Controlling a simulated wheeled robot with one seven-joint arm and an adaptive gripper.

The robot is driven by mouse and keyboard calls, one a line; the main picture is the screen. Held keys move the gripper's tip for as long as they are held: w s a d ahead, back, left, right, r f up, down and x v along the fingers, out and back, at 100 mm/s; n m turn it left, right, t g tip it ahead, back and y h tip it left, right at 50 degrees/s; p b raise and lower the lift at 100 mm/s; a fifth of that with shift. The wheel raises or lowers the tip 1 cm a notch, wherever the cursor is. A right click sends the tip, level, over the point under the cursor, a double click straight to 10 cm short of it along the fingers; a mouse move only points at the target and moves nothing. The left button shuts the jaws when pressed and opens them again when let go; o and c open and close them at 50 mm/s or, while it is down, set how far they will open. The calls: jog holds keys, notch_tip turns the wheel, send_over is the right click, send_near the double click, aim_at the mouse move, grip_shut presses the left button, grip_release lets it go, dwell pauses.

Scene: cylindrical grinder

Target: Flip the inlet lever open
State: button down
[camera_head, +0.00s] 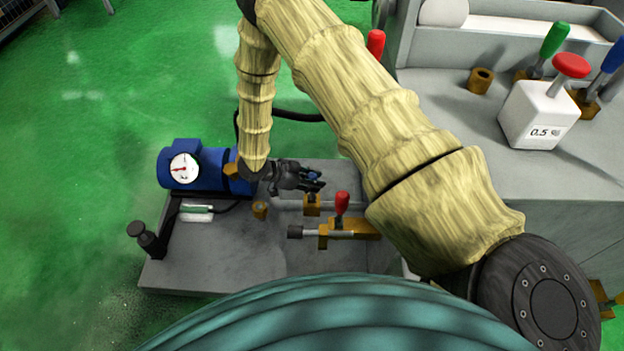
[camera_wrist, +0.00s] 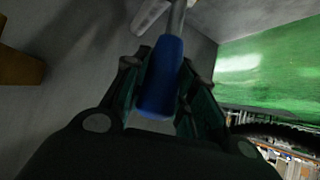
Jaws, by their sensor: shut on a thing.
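My gripper (camera_head: 300,178) is low over the grey base plate of the pump unit, to the right of the blue motor. It is shut on a blue lever handle (camera_head: 314,175). In the wrist view the handle (camera_wrist: 162,80) lies between the two fingers of the gripper (camera_wrist: 160,66), and its metal stem (camera_wrist: 177,18) runs on beyond the fingertips. No label shows which lever is the inlet. The foot of the blue lever is hidden in the head view. A brass valve with a red lever (camera_head: 342,202) stands upright just in front of the gripper.
The blue motor (camera_head: 213,167) with a round gauge (camera_head: 184,168) is left of the gripper. A grey bench (camera_head: 450,130) on the right carries a white weight (camera_head: 535,115) with a red knob and several coloured levers. Green floor lies open at the left.

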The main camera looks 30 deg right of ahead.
jog(key=c, duration=1.1)
grip_release()
jog(key=shift+w+a, duration=0.1)
jog(key=v, duration=1.2)
